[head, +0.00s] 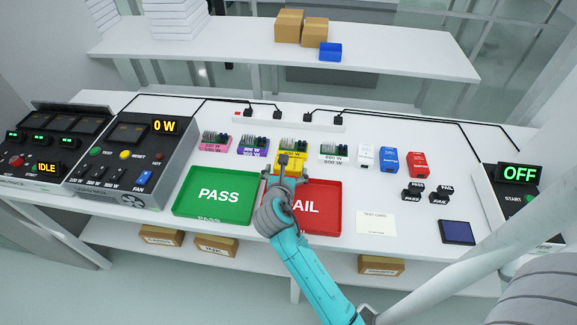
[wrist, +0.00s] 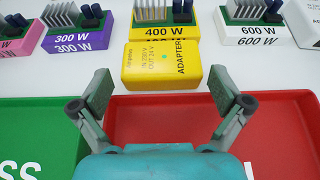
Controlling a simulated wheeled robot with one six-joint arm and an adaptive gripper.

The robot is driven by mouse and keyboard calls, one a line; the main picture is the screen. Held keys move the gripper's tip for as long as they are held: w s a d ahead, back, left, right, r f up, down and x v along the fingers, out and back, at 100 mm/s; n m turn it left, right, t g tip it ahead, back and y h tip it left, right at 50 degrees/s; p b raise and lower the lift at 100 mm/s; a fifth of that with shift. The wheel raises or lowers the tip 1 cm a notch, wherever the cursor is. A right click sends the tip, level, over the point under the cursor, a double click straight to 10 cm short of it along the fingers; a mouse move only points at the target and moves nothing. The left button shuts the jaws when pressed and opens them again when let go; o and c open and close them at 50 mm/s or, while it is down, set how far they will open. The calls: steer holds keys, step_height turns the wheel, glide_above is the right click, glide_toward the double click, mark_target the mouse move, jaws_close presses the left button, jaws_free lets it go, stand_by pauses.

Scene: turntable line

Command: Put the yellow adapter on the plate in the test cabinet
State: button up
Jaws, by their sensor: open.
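The yellow adapter (wrist: 162,64) is a small box with printed text, lying in front of the yellow 400 W block (wrist: 168,22) in the wrist view. My gripper (wrist: 160,95) is open, with a finger on either side of the adapter's near end and the space between them empty. I cannot make out a plate inside a cabinet in either view.
The green PASS tray (head: 214,222) and red FAIL tray (head: 325,220) lie nearest. White, blue (head: 389,158) and red (head: 417,164) boxes stand at right. Consoles, one reading 0 W (head: 163,126), stand at left; a unit reading OFF (head: 519,174) is at far right.

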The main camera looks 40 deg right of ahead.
steer(key=shift+x, duration=2.6)
steer(key=shift+r, duration=0.1)
steer(key=c, duration=1.1)
step_height(320, 180, up, 10)
steer(key=shift+f, duration=0.1)
steer(key=shift+c, duration=0.2)
steer(key=shift+s, duration=0.1)
